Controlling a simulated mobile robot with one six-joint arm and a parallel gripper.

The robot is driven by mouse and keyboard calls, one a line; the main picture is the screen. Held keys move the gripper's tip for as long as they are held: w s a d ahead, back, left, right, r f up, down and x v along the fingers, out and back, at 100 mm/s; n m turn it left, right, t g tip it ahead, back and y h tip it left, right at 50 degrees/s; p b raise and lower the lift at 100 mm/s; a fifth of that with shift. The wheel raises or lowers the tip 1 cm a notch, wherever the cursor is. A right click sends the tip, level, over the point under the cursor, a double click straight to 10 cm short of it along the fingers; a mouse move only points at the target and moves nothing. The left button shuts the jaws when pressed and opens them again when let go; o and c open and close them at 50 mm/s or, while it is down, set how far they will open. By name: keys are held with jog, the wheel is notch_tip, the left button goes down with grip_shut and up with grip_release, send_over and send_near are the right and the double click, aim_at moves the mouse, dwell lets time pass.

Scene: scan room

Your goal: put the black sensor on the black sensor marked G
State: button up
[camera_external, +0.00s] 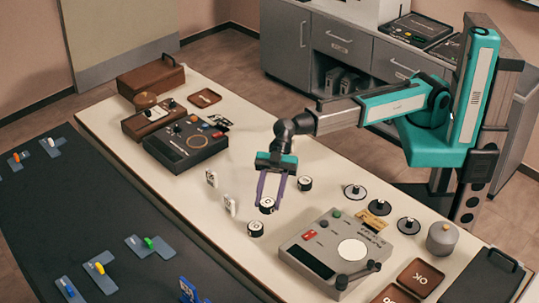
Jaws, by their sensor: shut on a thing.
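My gripper (269,199) points down over the light table, its purple fingers shut on a black sensor (267,208) with a white top. I cannot tell whether the held sensor touches the table. Another black sensor with a white top (255,229) stands in front of it, slightly left. A third one (304,183) stands behind it to the right. The letters on the tops are too small to read, so I cannot tell which one is marked G.
Two small white upright pieces (211,178) (230,206) stand left of my gripper. A grey device with a lever (330,254) stands at front right. Black discs with pegs (355,192) stand at right. A dark box with knobs (186,143) stands at back left.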

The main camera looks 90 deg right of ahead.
jog(key=shift+w+a+f+p, duration=0.2)
jog(key=shift+w+a+p, duration=0.1)
jog(key=shift+w+a, duration=1.4)
jog(key=shift+w+d, duration=0.1)
jog(key=shift+d, duration=0.1)
jog(key=shift+f+p, duration=0.35)
jog(key=shift+f, duration=1.4)
jog(key=shift+f, duration=0.1)
jog(key=o, duration=1.1)
jog(key=b+v, duration=0.1)
jog(key=v, duration=1.1)
